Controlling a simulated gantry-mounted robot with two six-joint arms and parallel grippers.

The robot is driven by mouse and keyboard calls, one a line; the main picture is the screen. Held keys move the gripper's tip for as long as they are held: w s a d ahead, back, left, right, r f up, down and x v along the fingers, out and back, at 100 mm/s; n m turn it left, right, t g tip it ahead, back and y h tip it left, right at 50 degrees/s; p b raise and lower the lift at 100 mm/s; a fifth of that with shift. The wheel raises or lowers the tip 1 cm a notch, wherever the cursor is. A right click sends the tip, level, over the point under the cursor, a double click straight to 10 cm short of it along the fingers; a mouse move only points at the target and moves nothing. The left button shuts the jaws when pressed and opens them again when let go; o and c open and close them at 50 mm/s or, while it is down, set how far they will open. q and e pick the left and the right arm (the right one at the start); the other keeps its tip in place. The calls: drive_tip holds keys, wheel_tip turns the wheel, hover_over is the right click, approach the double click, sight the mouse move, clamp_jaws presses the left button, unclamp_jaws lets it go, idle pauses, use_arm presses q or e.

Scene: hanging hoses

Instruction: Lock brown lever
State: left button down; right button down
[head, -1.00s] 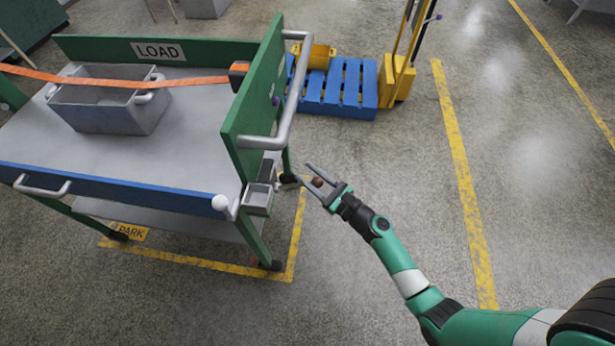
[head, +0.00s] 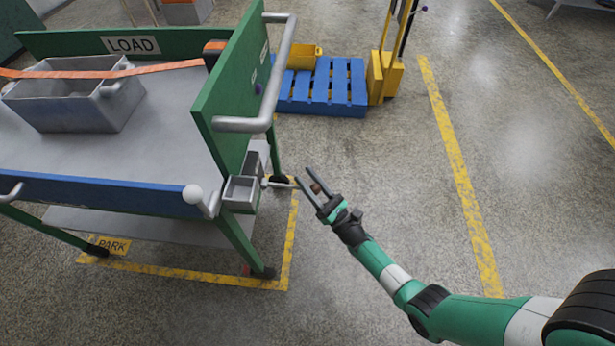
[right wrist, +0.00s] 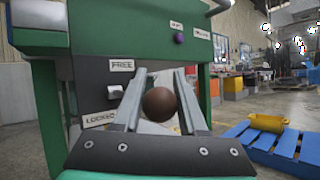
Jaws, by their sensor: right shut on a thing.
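The brown lever's round knob (right wrist: 159,104) sits between the two fingers of my right gripper (right wrist: 166,108) in the right wrist view. In the head view the knob (head: 315,188) shows between the fingers of the right gripper (head: 309,184), and a pale shaft (head: 278,185) reaches from it toward the cart's end. The gripper is shut on the knob. A FREE label (right wrist: 122,65) is on the panel above a LOCKED label (right wrist: 100,118), both left of the knob. Part of the shaft is hidden by the fingers. My left gripper is not in view.
The green cart (head: 222,100) has a bent grey handle (head: 283,70) above the lever and a small grey box (head: 241,192) beside it. A blue pallet (head: 325,88) and yellow lift (head: 385,75) stand behind. The floor to the right is clear.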

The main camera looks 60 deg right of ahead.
drive_tip(key=shift+f, duration=0.1)
idle(0.3)
drive_tip(key=shift+c, duration=2.3)
unclamp_jaws()
